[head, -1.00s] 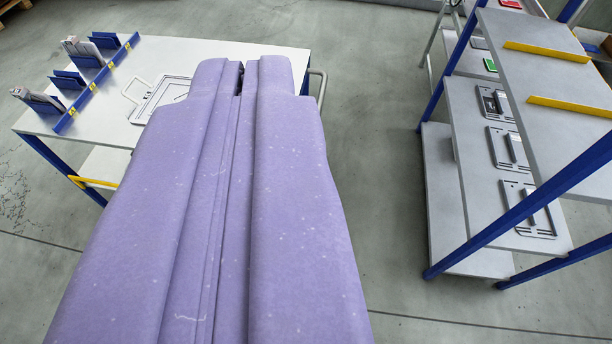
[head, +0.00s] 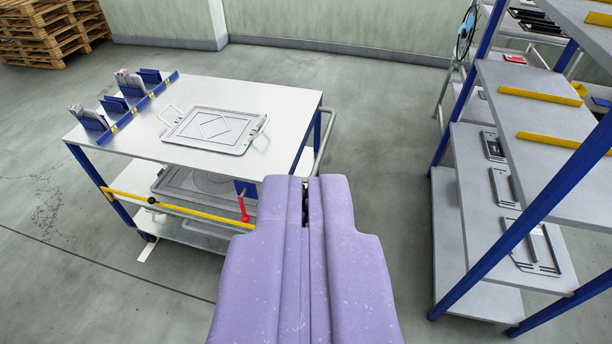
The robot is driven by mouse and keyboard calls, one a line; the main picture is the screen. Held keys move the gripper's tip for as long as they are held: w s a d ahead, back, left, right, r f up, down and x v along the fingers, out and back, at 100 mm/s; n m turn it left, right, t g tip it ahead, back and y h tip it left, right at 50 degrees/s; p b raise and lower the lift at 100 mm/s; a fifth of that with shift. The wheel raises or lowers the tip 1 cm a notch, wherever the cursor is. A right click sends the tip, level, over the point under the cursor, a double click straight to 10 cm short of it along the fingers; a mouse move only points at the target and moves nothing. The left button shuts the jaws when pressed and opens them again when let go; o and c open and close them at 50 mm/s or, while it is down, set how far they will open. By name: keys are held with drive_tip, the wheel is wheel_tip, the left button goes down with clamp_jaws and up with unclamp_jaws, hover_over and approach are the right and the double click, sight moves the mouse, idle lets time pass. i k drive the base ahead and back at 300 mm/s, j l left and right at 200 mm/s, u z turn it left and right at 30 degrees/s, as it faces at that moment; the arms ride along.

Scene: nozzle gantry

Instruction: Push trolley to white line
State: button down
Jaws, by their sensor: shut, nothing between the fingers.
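The trolley (head: 190,158) has a pale flat top, blue legs and a lower shelf, and stands left of centre. A grey handle rail (head: 324,140) runs along its right end. A yellow bar (head: 185,211) crosses its near side, with a red lever (head: 243,206) at its right end. My purple gripper (head: 306,182) is shut and empty. Its tips appear in front of the trolley's near right corner and hide part of it; I cannot tell whether they touch. A short white strip (head: 147,250) shows on the floor by the near left leg, partly hidden.
A framed plate (head: 212,130) and blue holders (head: 122,105) sit on the trolley top. A blue-legged shelf rack (head: 500,195) stands at the right. Pallets (head: 50,30) are stacked far left, with a wall (head: 330,25) behind. Grey floor is open between trolley and rack.

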sight(133, 122)
drive_tip(key=i+l+u, duration=0.35)
drive_tip(key=i+l, duration=0.55)
drive_tip(key=i, duration=0.6)
drive_tip(key=i+l+u, duration=0.35)
drive_tip(key=i+l, duration=0.95)
